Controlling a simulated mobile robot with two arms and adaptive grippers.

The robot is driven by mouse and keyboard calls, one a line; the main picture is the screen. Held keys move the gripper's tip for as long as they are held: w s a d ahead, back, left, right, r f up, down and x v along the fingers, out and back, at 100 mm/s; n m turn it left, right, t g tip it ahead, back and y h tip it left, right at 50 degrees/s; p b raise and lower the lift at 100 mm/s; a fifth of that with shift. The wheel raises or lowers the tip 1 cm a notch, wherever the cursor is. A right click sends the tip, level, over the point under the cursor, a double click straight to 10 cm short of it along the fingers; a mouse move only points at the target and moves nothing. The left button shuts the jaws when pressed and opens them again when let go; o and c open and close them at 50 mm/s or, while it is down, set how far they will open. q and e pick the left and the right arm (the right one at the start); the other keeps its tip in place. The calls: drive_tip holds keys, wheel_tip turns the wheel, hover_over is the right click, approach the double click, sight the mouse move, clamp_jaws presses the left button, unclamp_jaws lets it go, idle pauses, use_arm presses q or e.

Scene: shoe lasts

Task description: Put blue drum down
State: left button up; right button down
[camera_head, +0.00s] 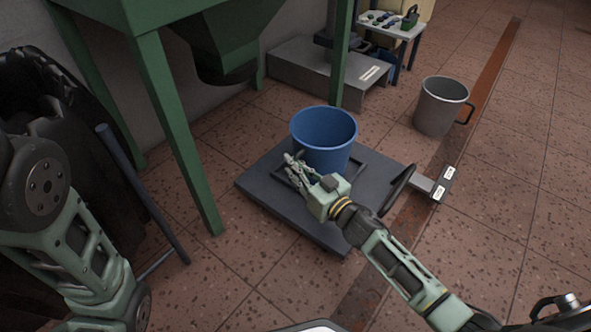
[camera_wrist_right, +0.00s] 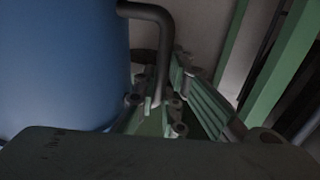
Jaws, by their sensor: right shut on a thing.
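The blue drum (camera_head: 323,135) is an open-topped bucket, upright over the dark grey platform (camera_head: 262,183). I cannot tell whether its base rests on the platform or hangs just above it. My right gripper (camera_head: 298,170) is at the drum's near left side, low down, and is shut on its dark handle. In the right wrist view the drum (camera_wrist_right: 60,65) fills the left side, and the dark bent handle (camera_wrist_right: 165,50) runs down between the fingers of my right gripper (camera_wrist_right: 180,95). My left arm shows at the left, but its gripper is out of view.
A green frame stand (camera_head: 172,120) with a hopper (camera_head: 225,45) stands behind left. A grey bucket (camera_head: 440,105) stands on the tiles at right. A black container (camera_head: 45,110) is far left. A small table (camera_head: 393,27) stands at the back.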

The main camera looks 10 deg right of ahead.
drive_tip(key=c, duration=1.8)
unclamp_jaws()
drive_tip(key=shift+c, duration=0.2)
